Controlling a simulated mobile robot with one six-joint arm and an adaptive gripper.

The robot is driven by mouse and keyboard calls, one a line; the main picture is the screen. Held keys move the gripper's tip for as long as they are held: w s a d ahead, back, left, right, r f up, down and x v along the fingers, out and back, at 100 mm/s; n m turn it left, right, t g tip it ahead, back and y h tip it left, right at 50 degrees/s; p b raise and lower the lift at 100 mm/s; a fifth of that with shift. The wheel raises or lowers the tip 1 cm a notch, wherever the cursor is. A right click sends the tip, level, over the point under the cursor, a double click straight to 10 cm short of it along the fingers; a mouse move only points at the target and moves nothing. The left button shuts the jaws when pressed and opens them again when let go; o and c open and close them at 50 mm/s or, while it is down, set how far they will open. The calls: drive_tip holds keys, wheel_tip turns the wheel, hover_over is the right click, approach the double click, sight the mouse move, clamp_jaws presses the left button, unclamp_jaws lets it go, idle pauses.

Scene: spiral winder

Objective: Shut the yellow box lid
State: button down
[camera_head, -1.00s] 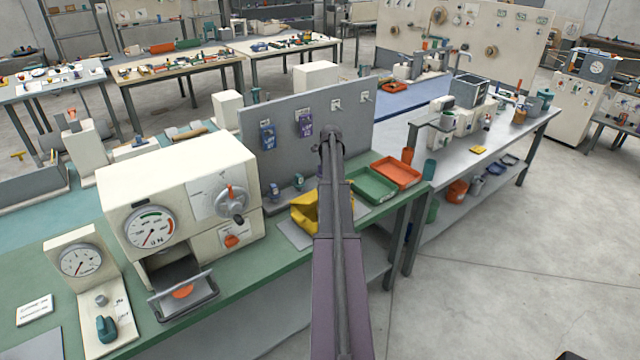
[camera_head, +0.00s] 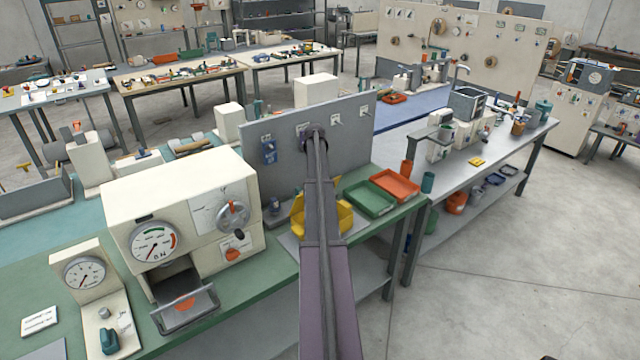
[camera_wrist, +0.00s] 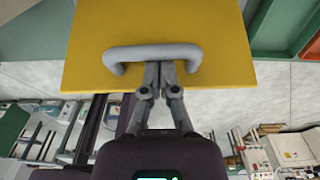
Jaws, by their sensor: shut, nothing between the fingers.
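The yellow box (camera_head: 338,220) sits on the green bench in front of the grey panel, partly hidden behind my arm. Its yellow lid (camera_wrist: 160,30) fills the upper middle of the wrist view, with a grey bar handle (camera_wrist: 125,54) along its near edge. My gripper (camera_wrist: 158,68) is shut and empty, its fingertips at the middle of the handle; I cannot tell whether they touch it. In the head view the gripper is hidden behind my arm. How far open the lid stands is hard to tell.
A green tray (camera_head: 371,201) and an orange tray (camera_head: 396,187) lie just right of the box. A cream machine with a dial (camera_head: 153,244) stands to its left. The grey panel (camera_head: 350,150) rises behind. Open floor lies right of the bench.

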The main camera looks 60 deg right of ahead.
drive_tip(key=shift+w+d+r, duration=0.1)
drive_tip(key=shift+w, duration=0.55)
drive_tip(key=shift+r, duration=0.15)
drive_tip(key=shift+w+d+r+p, duration=0.1)
drive_tip(key=shift+w+r+p, duration=0.25)
drive_tip(key=shift+r+p, duration=0.4)
drive_tip(key=w+d+r+p, duration=0.1)
drive_tip(key=w+r+p, duration=0.3)
drive_tip(key=r+p, duration=0.2)
drive_tip(key=shift+w+r+p, duration=0.25)
drive_tip(key=shift+w+p, duration=0.1)
drive_tip(key=shift+p, duration=0.1)
drive_tip(key=shift+d, duration=0.1)
